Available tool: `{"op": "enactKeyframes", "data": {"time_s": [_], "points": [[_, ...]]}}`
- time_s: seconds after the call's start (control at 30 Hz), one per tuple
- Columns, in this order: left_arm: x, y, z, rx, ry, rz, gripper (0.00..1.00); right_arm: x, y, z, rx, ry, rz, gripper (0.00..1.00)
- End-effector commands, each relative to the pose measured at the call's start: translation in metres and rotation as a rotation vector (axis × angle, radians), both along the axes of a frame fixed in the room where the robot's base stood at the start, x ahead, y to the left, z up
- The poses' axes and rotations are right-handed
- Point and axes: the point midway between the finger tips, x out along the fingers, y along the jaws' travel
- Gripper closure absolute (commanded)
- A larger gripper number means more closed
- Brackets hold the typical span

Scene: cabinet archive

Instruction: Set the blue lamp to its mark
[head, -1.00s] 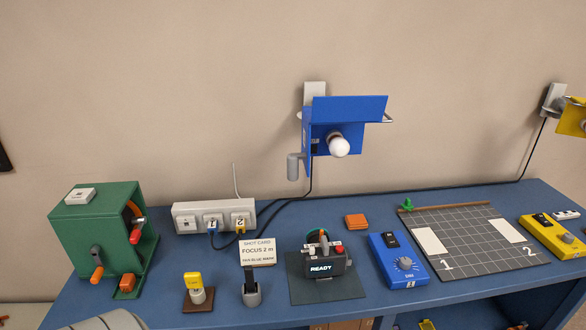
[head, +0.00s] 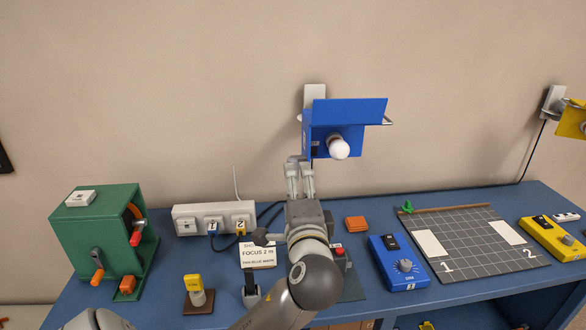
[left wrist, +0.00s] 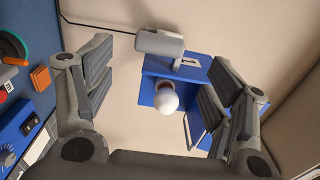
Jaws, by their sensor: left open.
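The blue lamp (head: 348,109) is mounted on the wall, its white bulb (head: 338,147) facing out. In the left wrist view the lamp (left wrist: 158,70) and bulb (left wrist: 166,98) show between my finger pads. I cannot make out the lamp's mark.
A shot card (head: 257,254) stands on the blue bench, partly behind my arm. A blue dimmer box (head: 398,262) and a grid board (head: 470,240) are to the right. A green crank box (head: 105,240) is left. A yellow lamp (head: 573,120) is at the right edge.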

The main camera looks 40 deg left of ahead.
Motion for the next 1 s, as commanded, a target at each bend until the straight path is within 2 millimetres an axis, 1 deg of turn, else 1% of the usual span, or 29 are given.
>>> {"op": "enactKeyframes", "data": {"time_s": [0.03,0.2,0.3,0.4,0.57,0.83,0.87,1.0], "points": [[0.006,0.008,0.003,0.003,0.001,0.003,0.23,0.0,0.0,0.005,0.0,0.0,0.0,0.6],[0.029,0.034,0.003,0.003,0.002,0.002,0.23,0.0,0.0,0.013,0.0,0.0,0.0,0.6],[0.04,0.047,0.003,0.001,0.001,0.002,0.23,0.0,0.0,0.017,0.0,0.0,0.0,0.6],[0.049,0.055,0.001,-0.001,0.001,0.0,0.23,0.0,0.0,0.02,0.0,0.0,0.0,0.6],[0.056,0.063,0.0,-0.001,0.0,0.0,0.23,0.0,0.0,0.021,0.0,0.0,0.0,0.6],[0.057,0.064,0.0,-0.003,-0.001,-0.001,0.23,0.0,0.0,0.021,0.0,0.0,0.0,0.6],[0.057,0.064,0.0,-0.003,0.0,-0.001,0.24,0.0,0.0,0.021,0.0,0.0,0.0,0.6],[0.057,0.064,-0.001,-0.003,0.0,-0.001,0.43,0.0,0.0,0.021,0.0,0.0,0.0,0.6]]}}
